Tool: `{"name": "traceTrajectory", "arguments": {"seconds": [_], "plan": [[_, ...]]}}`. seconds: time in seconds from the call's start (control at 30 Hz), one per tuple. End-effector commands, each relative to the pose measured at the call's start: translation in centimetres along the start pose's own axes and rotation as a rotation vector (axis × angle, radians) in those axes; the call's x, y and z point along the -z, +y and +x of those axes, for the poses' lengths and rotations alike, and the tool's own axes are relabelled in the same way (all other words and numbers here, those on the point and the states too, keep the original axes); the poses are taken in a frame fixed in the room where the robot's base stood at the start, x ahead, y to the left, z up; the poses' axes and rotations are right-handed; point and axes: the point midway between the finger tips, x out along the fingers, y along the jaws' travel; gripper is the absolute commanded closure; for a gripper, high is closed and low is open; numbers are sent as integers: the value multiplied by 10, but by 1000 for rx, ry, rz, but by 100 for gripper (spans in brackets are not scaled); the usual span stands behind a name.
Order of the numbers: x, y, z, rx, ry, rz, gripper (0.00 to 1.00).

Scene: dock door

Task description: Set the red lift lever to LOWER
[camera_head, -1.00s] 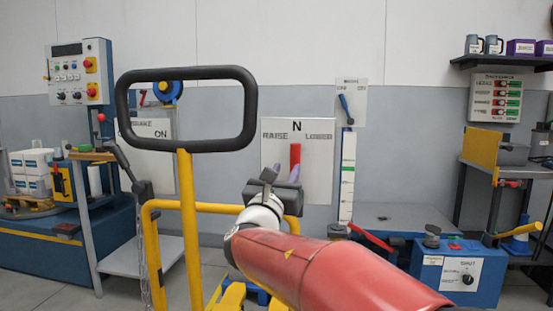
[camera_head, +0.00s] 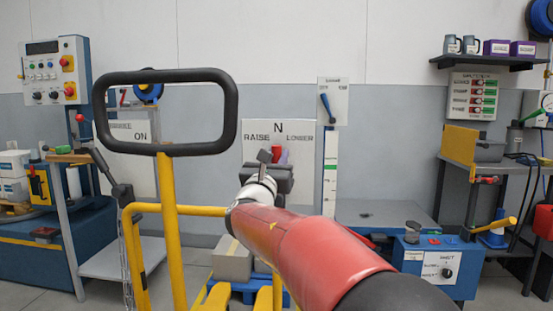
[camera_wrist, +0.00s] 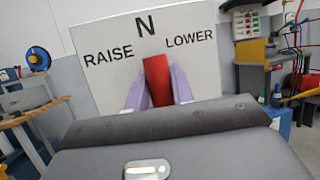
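The red lift lever (camera_head: 276,150) stands on a pale wall plate (camera_head: 254,128) marked RAISE at left, N at the top and LOWER at right. In the wrist view the lever (camera_wrist: 157,80) points roughly at N, in line with the plate's tilted lettering. My gripper (camera_wrist: 159,88) has one pale purple finger on each side of the lever, with no clear gap, and looks shut on it. In the head view my gripper (camera_head: 278,158) covers the lever's lower part, and its left finger is hidden.
A yellow post with a black loop handle (camera_head: 165,150) stands close at left. A blue lever (camera_head: 327,108) on another plate is right of the lift plate. A blue box with a dial (camera_head: 440,268) sits low at right, beside a workbench (camera_head: 475,160).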

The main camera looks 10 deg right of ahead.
Motion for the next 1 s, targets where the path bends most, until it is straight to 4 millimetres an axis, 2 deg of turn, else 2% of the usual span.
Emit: {"name": "traceTrajectory", "arguments": {"seconds": [0.47,1.0], "plan": [[2,-4,0,14,7,33,100],[13,-40,3,149,77,360,100]]}}
